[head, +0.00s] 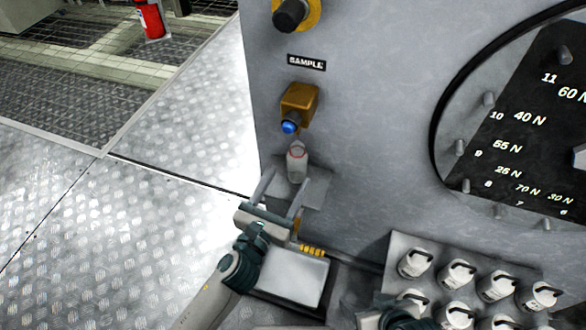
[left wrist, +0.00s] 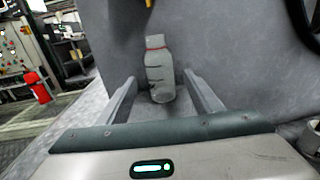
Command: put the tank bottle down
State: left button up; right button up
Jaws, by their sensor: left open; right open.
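The tank bottle (head: 297,166), pale grey with a red ring at its neck, stands upright on a small grey shelf (head: 317,188) on the side of the machine. It is below the brass sample valve (head: 299,104) with its blue tip. My left gripper (head: 282,190) is open, with its two fingers pointing at the shelf. In the left wrist view the bottle (left wrist: 159,72) stands between and just beyond the fingertips, with a visible gap to each finger. My right gripper (head: 404,314) shows only as a dark teal part at the bottom edge; its fingers are not clear.
A grey rack (head: 405,243) with several white bottles with black handles is at lower right. A large round dial (head: 520,130) is on the machine's face. A grey tray-like surface (head: 292,279) lies below my left gripper. Open metal floor (head: 90,230) is to the left.

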pick_arm(q)
jog(key=shift+v, duration=2.65)
jog(key=s+a+f+n+g+y, duration=0.45)
jog(key=a+f+n, duration=0.45)
jog(key=n, duration=1.2)
jog(key=s+a+f+n+g, duration=0.1)
jog(key=s+f+n+g, duration=0.2)
jog(key=s+n, duration=0.4)
jog(key=s+a+f+n+g, duration=0.1)
jog(key=s+f+n+g, duration=0.2)
jog(key=s+n, duration=0.4)
jog(key=n, duration=0.3)
jog(key=shift+s+a, duration=0.2)
jog(key=shift+a, duration=0.2)
